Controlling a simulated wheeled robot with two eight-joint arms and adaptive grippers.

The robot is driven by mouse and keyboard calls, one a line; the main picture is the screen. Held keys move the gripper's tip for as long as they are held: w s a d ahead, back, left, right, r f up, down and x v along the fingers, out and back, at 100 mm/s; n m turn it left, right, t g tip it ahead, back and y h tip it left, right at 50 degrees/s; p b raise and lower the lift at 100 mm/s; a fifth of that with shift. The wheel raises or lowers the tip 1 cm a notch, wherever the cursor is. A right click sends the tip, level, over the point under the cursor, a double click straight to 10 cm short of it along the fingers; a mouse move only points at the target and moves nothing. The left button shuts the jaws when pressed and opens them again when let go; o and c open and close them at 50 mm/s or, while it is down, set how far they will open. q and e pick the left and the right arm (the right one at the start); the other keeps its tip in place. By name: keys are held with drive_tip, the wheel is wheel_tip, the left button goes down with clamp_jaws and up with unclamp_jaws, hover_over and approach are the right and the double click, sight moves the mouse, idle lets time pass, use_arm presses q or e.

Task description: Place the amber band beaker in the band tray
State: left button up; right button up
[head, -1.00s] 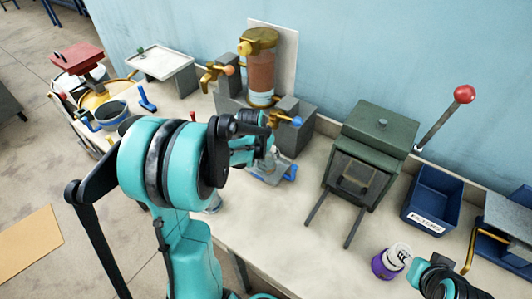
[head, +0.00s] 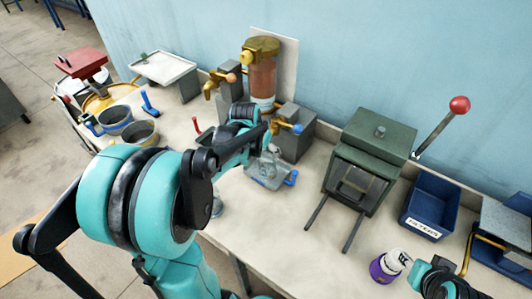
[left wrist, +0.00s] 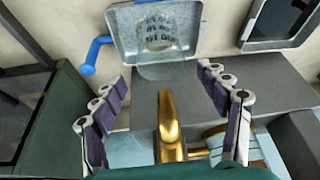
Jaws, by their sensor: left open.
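A clear glass beaker (head: 266,163) stands in a small grey tray (head: 262,183) with a blue handle, below the tall amber cylinder. In the left wrist view the beaker (left wrist: 158,30) shows dark markings inside the tray (left wrist: 120,30); I cannot make out an amber band. My left gripper (left wrist: 166,105) is open and empty, its fingers spread on either side of a brass spout (left wrist: 168,125), apart from the beaker. My right gripper (head: 408,262) is at the white top of a purple-based jar (head: 383,269); whether it grips the jar is unclear.
The amber cylinder (head: 262,78) with brass fittings stands at the back. A green box (head: 375,140) with a red-knobbed lever is to the right, then a blue bin (head: 432,203). A pale tray (head: 165,68) and dark pans (head: 140,133) are at left.

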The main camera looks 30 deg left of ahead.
use_arm(q)
drive_tip(key=s+d+r+t, duration=0.1)
drive_tip(key=s+d+r, duration=0.1)
drive_tip(key=s+d, duration=0.3)
drive_tip(key=s+d+r, duration=0.2)
drive_tip(key=s+d, duration=0.3)
drive_tip(key=s+d+r+t+p, duration=0.1)
drive_tip(key=s+d+r, duration=0.2)
drive_tip(key=s+d, duration=0.2)
drive_tip(key=shift+s+m+t, duration=0.3)
drive_tip(key=shift+s, duration=0.25)
drive_tip(key=shift+d+f, duration=0.1)
wheel_tip(320, 180, down, 5)
drive_tip(key=b, duration=0.5)
idle(0.6)
